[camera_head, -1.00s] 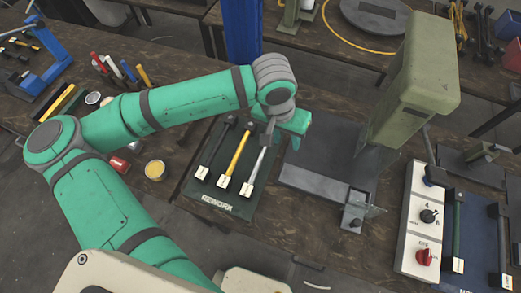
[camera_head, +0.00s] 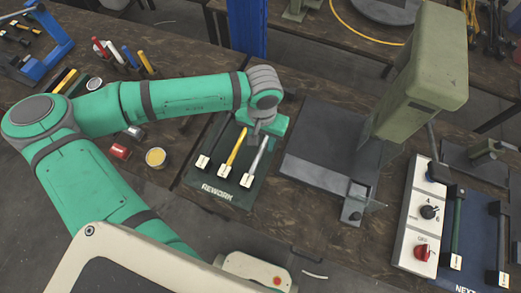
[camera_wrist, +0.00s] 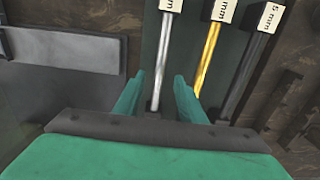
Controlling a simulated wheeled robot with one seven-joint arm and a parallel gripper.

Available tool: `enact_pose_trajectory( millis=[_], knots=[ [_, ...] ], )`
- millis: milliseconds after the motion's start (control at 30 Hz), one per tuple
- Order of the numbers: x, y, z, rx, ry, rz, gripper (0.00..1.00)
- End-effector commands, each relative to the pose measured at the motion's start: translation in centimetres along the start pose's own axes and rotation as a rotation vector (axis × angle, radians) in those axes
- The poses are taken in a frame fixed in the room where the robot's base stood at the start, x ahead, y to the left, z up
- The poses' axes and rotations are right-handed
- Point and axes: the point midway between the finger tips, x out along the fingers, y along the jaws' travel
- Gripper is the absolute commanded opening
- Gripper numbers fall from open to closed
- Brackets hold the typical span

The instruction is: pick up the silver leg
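The silver leg (camera_head: 258,157) lies on the dark green REWORK tray (camera_head: 226,196), the rightmost of three legs there in the head view. It has a white tag at its near end. In the wrist view the silver leg (camera_wrist: 163,52) runs down between the two green fingers. My gripper (camera_wrist: 157,88) is open, one finger on each side of the silver leg, with visible space on both sides. In the head view my gripper (camera_head: 262,135) is over the far end of the silver leg and hides it. I cannot tell the height of the fingers above the tray.
A yellow leg (camera_head: 237,148) lies close beside the silver one, with a black leg (camera_head: 212,142) beyond it. A green press (camera_head: 422,75) on a grey base stands to the right. A yellow-topped can (camera_head: 155,158) and red can (camera_head: 120,151) stand left of the tray.

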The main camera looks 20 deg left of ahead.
Motion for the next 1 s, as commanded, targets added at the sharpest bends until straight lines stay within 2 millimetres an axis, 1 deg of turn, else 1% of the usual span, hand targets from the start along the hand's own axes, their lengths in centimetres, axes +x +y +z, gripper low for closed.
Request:
enact_pose_trajectory(
  millis=[100,200,333,500,533,567,600,667,700,1000],
  knots=[
    [1.7,0.1,-0.1,0.003,-0.002,0.0,0.37],
    [2.8,0.1,-0.1,0.003,-0.001,0.0,0.37],
    [3.3,0.0,-0.1,0.001,0.0,0.0,0.37],
    [3.3,-0.1,-0.1,-0.001,0.001,0.0,0.37],
    [3.3,-0.1,-0.1,-0.001,0.001,0.0,0.34],
    [3.3,-0.1,-0.1,-0.001,0.001,0.0,0.27],
    [3.3,-0.1,-0.1,-0.001,0.001,0.0,0.18],
    [3.3,-0.1,-0.1,-0.001,0.001,0.0,0.03],
    [3.2,-0.1,-0.1,-0.001,0.001,0.0,0.0],
    [3.2,-0.1,-0.1,-0.001,0.001,0.0,0.0]
  ],
)
